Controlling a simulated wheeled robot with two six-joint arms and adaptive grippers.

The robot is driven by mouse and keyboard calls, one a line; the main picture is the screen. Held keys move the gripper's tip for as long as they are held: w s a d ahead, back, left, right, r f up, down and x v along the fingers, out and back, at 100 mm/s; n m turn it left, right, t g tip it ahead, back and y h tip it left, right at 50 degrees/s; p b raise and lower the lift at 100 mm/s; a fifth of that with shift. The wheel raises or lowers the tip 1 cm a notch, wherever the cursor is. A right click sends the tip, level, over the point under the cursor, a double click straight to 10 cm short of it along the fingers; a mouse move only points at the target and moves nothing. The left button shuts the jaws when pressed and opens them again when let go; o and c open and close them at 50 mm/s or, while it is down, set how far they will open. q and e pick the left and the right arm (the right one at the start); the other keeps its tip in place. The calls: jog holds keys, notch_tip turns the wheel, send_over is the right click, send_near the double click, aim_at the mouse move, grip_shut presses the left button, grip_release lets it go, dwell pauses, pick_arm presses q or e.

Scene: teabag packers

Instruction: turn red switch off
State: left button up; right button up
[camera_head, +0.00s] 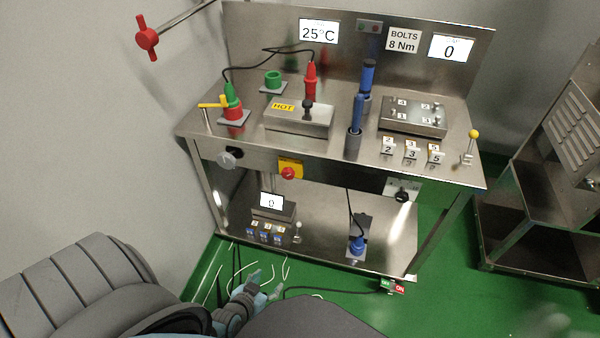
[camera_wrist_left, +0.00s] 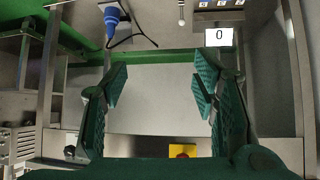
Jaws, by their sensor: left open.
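A red rotary switch (camera_head: 288,173) on a yellow plate (camera_head: 291,163) sits on the front edge of the steel workbench. In the left wrist view the yellow plate (camera_wrist_left: 187,147) shows partly at the bottom, beyond the gripper's base, with a little red on it. Its on or off position is too small to tell. My left gripper (camera_head: 262,281) is low in front of the bench, below the switch and apart from it. In the left wrist view the left gripper (camera_wrist_left: 161,88) is open, with nothing between its fingers. My right gripper is not in view.
The workbench (camera_head: 350,175) carries tools and fixtures. The lower shelf (camera_head: 325,243) holds a counter display (camera_head: 271,201) and a blue tool (camera_head: 356,244). A black socket (camera_head: 402,196) is at the right. Cables and an off/on box (camera_head: 393,287) are by the green floor.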

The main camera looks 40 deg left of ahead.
pick_arm(q)
jog(key=w+a+r+n+t+y+b, duration=0.1)
jog(key=w+a+r+n+t+b, duration=0.2)
jog(key=w+r, duration=0.4)
jog(key=n+t+y+b, duration=0.1)
jog(key=n+t+y, duration=0.1)
jog(key=t+y, duration=0.15)
send_near(287, 175)
jog(key=shift+t, duration=0.35)
jog(key=b+x, duration=0.1)
jog(key=x, duration=0.1)
jog(key=b+x, duration=0.2)
jog(key=x, duration=0.1)
jog(key=f+b+x, duration=0.1)
jog(key=x, duration=0.2)
jog(key=shift+w+a+b, duration=0.15)
jog(key=shift+a+b, duration=0.05)
jog(key=shift+b, duration=0.15)
jog(key=shift+w+a+r+h, duration=0.15)
jog(key=shift+w+r+h, duration=0.1)
jog(key=shift+w, duration=0.25)
jog(key=shift+c, duration=0.9)
jog(key=c, duration=1)
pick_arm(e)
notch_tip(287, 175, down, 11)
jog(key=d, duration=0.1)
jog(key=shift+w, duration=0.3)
